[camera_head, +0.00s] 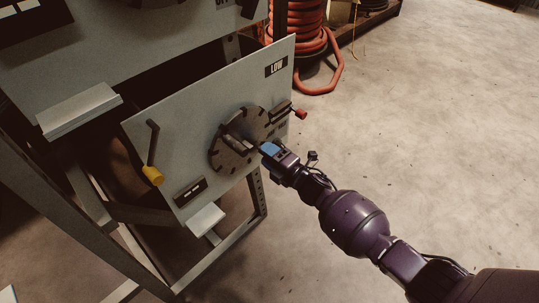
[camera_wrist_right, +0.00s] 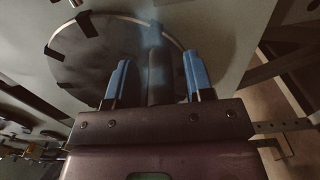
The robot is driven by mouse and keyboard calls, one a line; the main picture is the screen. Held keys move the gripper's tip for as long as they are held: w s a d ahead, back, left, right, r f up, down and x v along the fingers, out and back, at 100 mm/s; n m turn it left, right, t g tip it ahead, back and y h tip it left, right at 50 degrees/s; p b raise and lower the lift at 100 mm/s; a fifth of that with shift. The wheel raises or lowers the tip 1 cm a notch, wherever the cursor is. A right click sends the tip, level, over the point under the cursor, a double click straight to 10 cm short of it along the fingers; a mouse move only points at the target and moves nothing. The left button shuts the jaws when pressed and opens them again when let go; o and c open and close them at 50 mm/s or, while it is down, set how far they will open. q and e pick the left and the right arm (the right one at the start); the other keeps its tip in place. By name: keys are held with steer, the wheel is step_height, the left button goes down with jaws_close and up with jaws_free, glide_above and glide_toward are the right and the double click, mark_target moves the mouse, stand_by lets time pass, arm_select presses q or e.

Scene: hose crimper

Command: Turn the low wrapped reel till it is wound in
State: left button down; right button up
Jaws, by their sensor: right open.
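The low panel (camera_head: 180,150) carries a "LOW" label (camera_head: 276,67) near its top right corner. A round dark disc (camera_head: 250,121) with notches around its rim sits on the panel, with a bar-like handle (camera_head: 236,143) across its middle. My right gripper (camera_head: 266,149) is at the disc's right side, close to the handle. In the right wrist view the blue fingers of my right gripper (camera_wrist_right: 158,70) are open, one on each side of a dark bar (camera_wrist_right: 160,85) in front of the disc (camera_wrist_right: 88,62). I cannot tell whether they touch it. My left gripper is out of view.
A crank with a yellow knob (camera_head: 153,175) stands out left of the disc. A red-tipped lever (camera_head: 300,114) is at the panel's right edge. Another panel (camera_head: 75,65) is above. An orange hose coil (camera_head: 293,35) lies behind. The floor at right is clear.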

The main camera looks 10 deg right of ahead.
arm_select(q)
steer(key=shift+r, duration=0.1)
arm_select(e)
steer(key=shift+s, duration=0.1)
steer(key=shift+s+d, duration=0.2)
arm_select(q)
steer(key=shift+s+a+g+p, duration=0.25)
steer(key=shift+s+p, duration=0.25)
steer(key=shift+p, duration=0.75)
arm_select(e)
steer(key=v, duration=1)
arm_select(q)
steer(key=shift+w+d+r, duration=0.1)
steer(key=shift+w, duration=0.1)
